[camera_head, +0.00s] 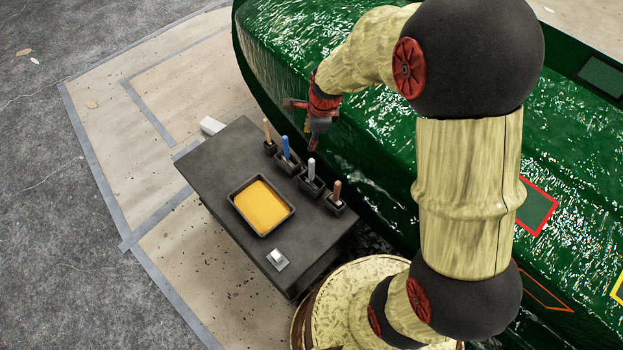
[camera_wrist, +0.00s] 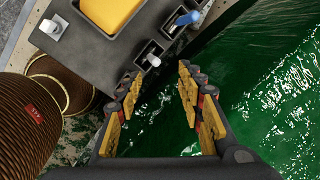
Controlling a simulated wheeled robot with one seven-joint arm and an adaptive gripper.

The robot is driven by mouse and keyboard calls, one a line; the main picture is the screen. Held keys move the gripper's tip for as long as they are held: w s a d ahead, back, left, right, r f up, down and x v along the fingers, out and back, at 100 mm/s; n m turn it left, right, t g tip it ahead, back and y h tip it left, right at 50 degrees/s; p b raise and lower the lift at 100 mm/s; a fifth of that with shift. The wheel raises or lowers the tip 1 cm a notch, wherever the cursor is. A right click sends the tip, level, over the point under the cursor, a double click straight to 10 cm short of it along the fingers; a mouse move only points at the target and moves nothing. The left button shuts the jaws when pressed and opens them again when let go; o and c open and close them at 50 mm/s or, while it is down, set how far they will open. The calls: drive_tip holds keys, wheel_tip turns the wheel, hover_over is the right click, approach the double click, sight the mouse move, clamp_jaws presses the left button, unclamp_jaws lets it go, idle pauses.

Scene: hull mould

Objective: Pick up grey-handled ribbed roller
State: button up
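The grey-handled roller (camera_head: 311,170) stands upright in a black holder along the right edge of a dark table (camera_head: 212,163). Its ribbed end is hidden in the holder. In the wrist view its pale grey handle (camera_wrist: 153,61) shows just beyond the gap between my fingertips. My gripper (camera_head: 318,146) is above and behind the holder row in the head view, over the edge of the green hull. In the wrist view my gripper (camera_wrist: 159,78) has its two yellow-padded fingers spread apart with nothing between them. It is apart from the roller.
A blue-handled tool (camera_head: 286,147) and a light wooden-handled tool (camera_head: 267,130) stand behind the roller; a brown-handled tool (camera_head: 336,190) stands in front. A tray of yellow material (camera_head: 262,207) and a small pale item (camera_head: 277,257) share the table. The glossy green hull (camera_head: 385,135) lies close on the right.

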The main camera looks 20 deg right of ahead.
sight(310, 169)
drive_tip(key=f+m, duration=0.3)
drive_tip(key=f, duration=0.2)
drive_tip(key=w+f+m+p, duration=0.1)
drive_tip(key=f+m, duration=0.1)
drive_tip(key=f, duration=0.3)
drive_tip(key=w+f+m+g+p, duration=0.1)
drive_tip(key=f+m, duration=0.2)
drive_tip(key=f, duration=0.2)
drive_tip(key=shift+d+f+m, duration=0.1)
drive_tip(key=shift+d+m, duration=0.2)
drive_tip(key=shift+d, duration=0.1)
drive_tip(key=f+b, duration=0.1)
drive_tip(key=f, duration=0.1)
drive_tip(key=f+b, duration=0.1)
drive_tip(key=f, duration=0.2)
drive_tip(key=w+f+b, duration=0.1)
drive_tip(key=f, duration=0.2)
drive_tip(key=shift+a, duration=0.25)
drive_tip(key=shift+c, duration=1.3)
clamp_jaws()
drive_tip(key=shift+r, duration=0.1)
